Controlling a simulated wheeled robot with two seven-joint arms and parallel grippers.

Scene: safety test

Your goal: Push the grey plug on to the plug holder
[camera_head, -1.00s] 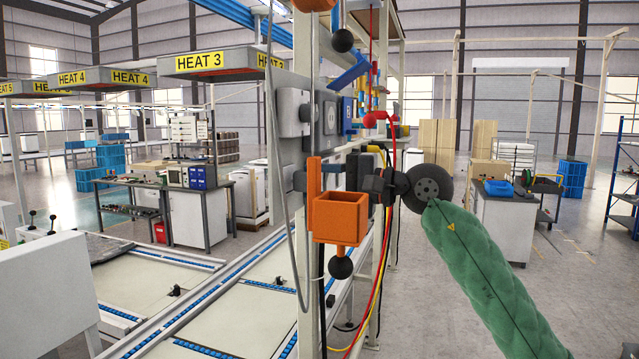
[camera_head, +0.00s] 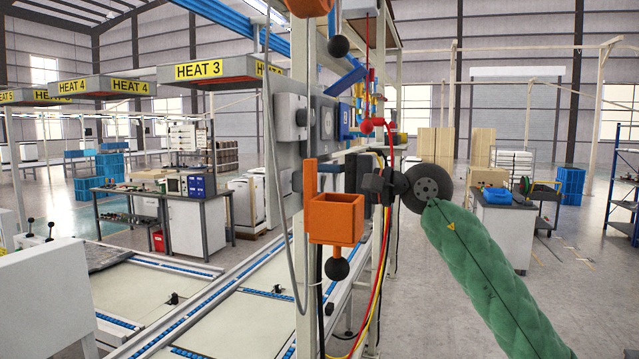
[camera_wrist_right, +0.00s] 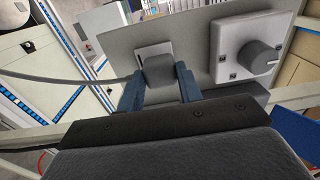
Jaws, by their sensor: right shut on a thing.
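In the right wrist view, the grey plug (camera_wrist_right: 159,71) sits between the two blue-grey fingers of my right gripper (camera_wrist_right: 158,80), which is shut on it. A grey cable leaves the plug to the left. A pale holder plate (camera_wrist_right: 151,50) on the grey panel lies right behind the plug. I cannot tell whether the plug is fully seated. In the head view, my right gripper (camera_head: 326,172) reaches left from its black wrist to the panel's lower edge, partly hidden behind an orange upright. The grey plug (camera_head: 297,181) shows only in part there. My left gripper is out of view.
An orange box (camera_head: 335,218) with a black ball hangs close in front. Conveyor tracks (camera_head: 240,305) run below left.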

